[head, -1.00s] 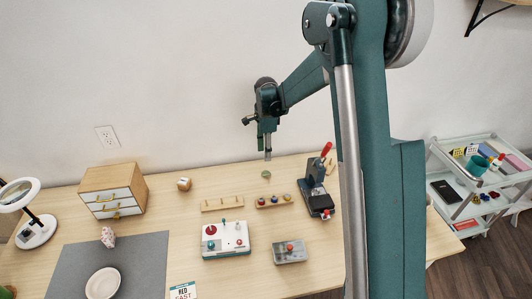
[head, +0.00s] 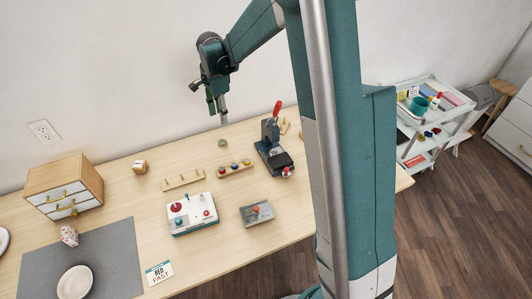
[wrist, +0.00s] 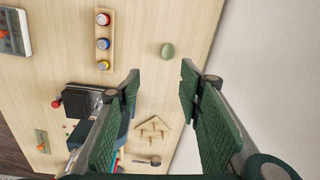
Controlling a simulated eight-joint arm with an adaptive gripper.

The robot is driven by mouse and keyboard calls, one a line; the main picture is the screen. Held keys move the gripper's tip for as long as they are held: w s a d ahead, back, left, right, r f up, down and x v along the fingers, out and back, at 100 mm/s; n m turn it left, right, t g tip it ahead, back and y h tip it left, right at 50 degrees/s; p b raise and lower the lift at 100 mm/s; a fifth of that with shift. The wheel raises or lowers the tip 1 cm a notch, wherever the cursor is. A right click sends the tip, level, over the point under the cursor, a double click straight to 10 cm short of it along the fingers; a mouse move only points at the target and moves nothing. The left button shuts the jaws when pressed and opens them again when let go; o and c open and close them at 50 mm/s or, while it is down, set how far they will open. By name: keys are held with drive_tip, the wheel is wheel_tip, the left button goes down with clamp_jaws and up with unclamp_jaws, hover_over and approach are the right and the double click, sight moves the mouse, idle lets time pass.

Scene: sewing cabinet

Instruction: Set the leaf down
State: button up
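My gripper (head: 223,118) hangs above the back of the wooden tabletop (head: 120,198), near the wall. In the wrist view my gripper (wrist: 159,76) has its two green-padded fingers well apart with nothing between them. I cannot pick out the leaf as a separate part. The tabletop runs on to the right behind my arm, and its right end (head: 404,182) shows there. My arm hides the join, if there is one.
A black press with a red handle (head: 272,150), a knob rack (head: 235,170), a white control box (head: 192,214) and a grey box (head: 256,213) stand on the table. A small green disc (wrist: 168,50) lies near the fingers. A white cart (head: 436,115) stands at right.

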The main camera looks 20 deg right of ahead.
drive_tip(key=s+d+r+n+t, duration=0.15)
drive_tip(key=s+r+n, duration=0.25)
drive_tip(key=s+r, duration=0.5)
drive_tip(key=s+r+n+t, duration=0.2)
drive_tip(key=s+r+n, duration=0.2)
drive_tip(key=s+r, duration=0.5)
drive_tip(key=s+f+n+t, duration=0.1)
drive_tip(key=s+n, duration=0.3)
drive_tip(key=s, duration=0.7)
drive_tip(key=s+d+f+n+t, duration=0.1)
drive_tip(key=s+n, duration=0.3)
drive_tip(key=s, duration=0.7)
drive_tip(key=shift+s+f+t, duration=0.25)
drive_tip(key=shift+f+t, duration=0.3)
